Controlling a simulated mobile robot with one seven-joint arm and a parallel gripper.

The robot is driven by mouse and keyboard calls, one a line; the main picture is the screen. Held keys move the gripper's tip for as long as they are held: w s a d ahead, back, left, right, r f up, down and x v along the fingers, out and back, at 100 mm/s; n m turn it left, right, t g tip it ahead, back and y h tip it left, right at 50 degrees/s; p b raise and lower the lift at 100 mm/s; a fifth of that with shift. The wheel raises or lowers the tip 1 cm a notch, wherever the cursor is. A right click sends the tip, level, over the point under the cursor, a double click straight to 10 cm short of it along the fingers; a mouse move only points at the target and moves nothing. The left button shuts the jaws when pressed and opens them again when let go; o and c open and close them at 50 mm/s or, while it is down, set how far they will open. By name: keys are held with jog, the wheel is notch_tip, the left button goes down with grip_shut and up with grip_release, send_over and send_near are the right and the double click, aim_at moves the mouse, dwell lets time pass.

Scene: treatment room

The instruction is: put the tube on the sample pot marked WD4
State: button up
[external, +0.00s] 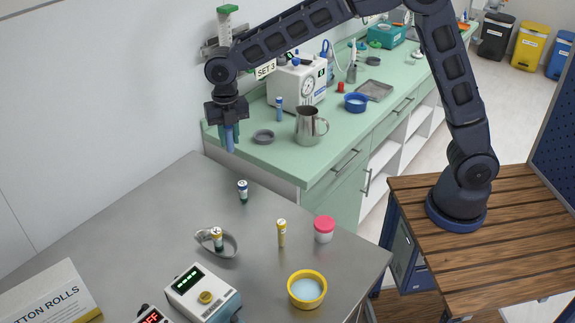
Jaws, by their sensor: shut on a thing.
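My gripper (230,140) points down, high above the back of the steel table. It is shut on a slim blue thing (229,137) that looks like a tube, mostly hidden by the fingers. A small white pot with a pink-red lid (324,229) stands on the steel table at right; no marking on it is readable. A dark tube with a blue and white top (242,191) stands below my gripper in the picture. A yellow tube (281,232) stands left of the pot. A tube with a yellow and green top (217,238) is at the grey dish (229,247).
A yellow bowl (307,289), a white device (203,292) and a cotton rolls box (50,296) occupy the front of the steel table (150,220). The green counter behind holds a metal jug (310,126) and a blue bowl (356,102). The table's left middle is clear.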

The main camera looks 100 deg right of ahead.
jog(key=s+a+r, duration=0.3)
jog(key=s+a, duration=0.6)
jog(key=s, duration=0.4)
jog(key=n, duration=0.1)
send_over(324, 223)
notch_tip(324, 223, down, 21)
jog(key=shift+s+r, duration=0.1)
jog(key=shift+f, duration=0.25)
jog(key=o, duration=1)
jog(key=shift+c, duration=0.2)
